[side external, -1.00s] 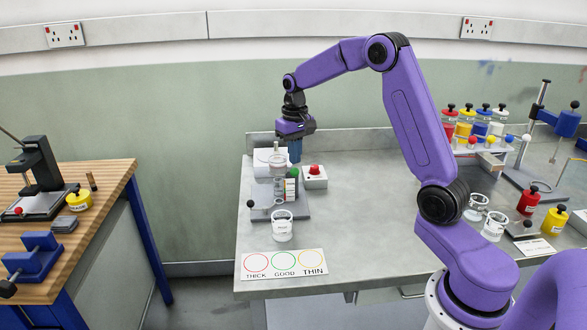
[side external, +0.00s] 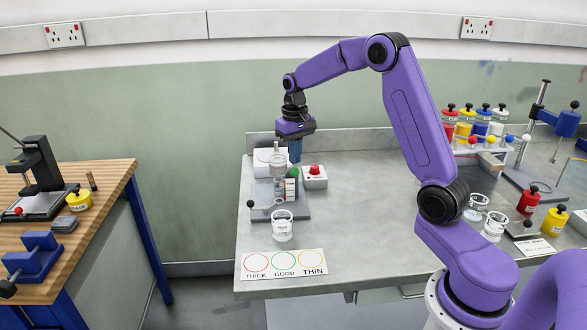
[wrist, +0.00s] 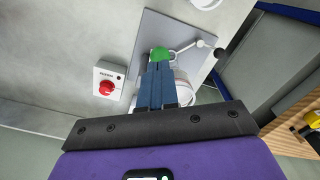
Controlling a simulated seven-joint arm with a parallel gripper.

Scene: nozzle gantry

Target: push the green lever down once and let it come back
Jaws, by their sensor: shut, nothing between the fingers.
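The green lever's knob (side external: 294,172) is on the stand at the left end of the bench. In the wrist view the green knob (wrist: 160,54) is just beyond my fingertips. My gripper (side external: 295,160) points down above the knob, its blue fingers together and empty. In the wrist view my gripper (wrist: 158,68) overlaps the knob's near edge; I cannot tell whether they touch. A clear vessel (side external: 278,163) stands beside the lever, partly hidden behind my fingers in the wrist view.
A box with a red button (side external: 315,171) sits right of the stand. A clear cup (side external: 282,230) stands in front of it, behind a card with THICK, GOOD and THIN circles (side external: 284,282). A black-knobbed rod (side external: 250,204) sticks out left. The bench middle is clear.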

